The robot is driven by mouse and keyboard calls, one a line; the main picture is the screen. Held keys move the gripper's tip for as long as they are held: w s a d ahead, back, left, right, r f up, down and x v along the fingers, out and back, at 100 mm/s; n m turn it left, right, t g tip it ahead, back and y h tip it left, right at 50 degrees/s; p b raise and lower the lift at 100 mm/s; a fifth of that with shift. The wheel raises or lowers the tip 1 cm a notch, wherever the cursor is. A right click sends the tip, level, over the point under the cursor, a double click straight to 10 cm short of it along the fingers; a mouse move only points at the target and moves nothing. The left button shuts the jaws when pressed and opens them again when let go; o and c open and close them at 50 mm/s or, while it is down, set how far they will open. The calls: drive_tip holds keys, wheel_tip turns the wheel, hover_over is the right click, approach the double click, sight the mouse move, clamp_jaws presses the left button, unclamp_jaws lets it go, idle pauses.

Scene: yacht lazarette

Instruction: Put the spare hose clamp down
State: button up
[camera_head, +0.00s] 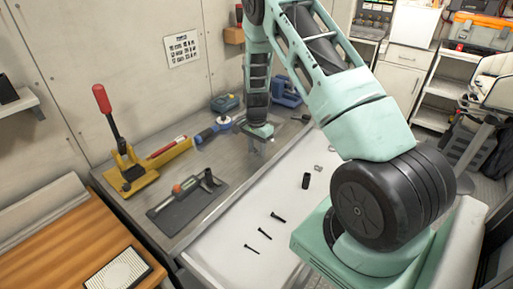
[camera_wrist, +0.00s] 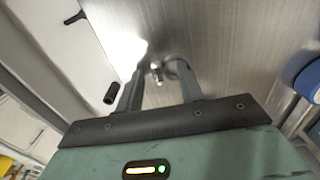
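My gripper (camera_wrist: 160,68) points down over the grey metal bench top. In the wrist view a small shiny hose clamp (camera_wrist: 170,68), with its screw housing on the left, sits between the two fingertips, which appear closed on its sides. In the head view my gripper (camera_head: 262,148) is low over the bench near the white mat's far left edge, and the clamp there is too small to make out clearly. A small metal ring-like piece (camera_head: 318,168) lies on the white mat.
The white mat (camera_head: 222,238) holds a black cylinder (camera_head: 306,181) and dark bolts (camera_head: 264,233). Left of it on the bench are a grey tool block (camera_head: 182,208), a yellow lever tool (camera_head: 130,172) and a blue tool (camera_head: 213,131). Bare metal (camera_head: 240,172) lies between.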

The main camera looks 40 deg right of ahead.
sight(256, 151)
wheel_tip(256, 151, up, 12)
drive_tip(key=b, duration=0.3)
drive_tip(key=s+a+r+n, duration=0.2)
drive_tip(key=s+a+n, duration=0.15)
drive_tip(key=a, duration=0.55)
drive_tip(key=s+a+r+n+y, duration=0.1)
drive_tip(key=s+a+r+n, duration=0.2)
drive_tip(key=a, duration=0.6)
drive_tip(key=s+a+r+n, duration=0.15)
drive_tip(key=a+n, duration=0.35)
drive_tip(key=a, duration=0.5)
drive_tip(key=s+a+r+n, duration=0.1)
drive_tip(key=s+a+n, duration=0.4)
drive_tip(key=s, duration=0.5)
drive_tip(key=s+a+r+n, duration=0.1)
drive_tip(key=s+a+n, duration=0.4)
drive_tip(key=s+n, duration=0.3)
drive_tip(key=s, duration=0.2)
drive_tip(key=shift+s+a, duration=0.2)
drive_tip(key=shift+s, duration=0.15)
drive_tip(key=shift+r, duration=0.1)
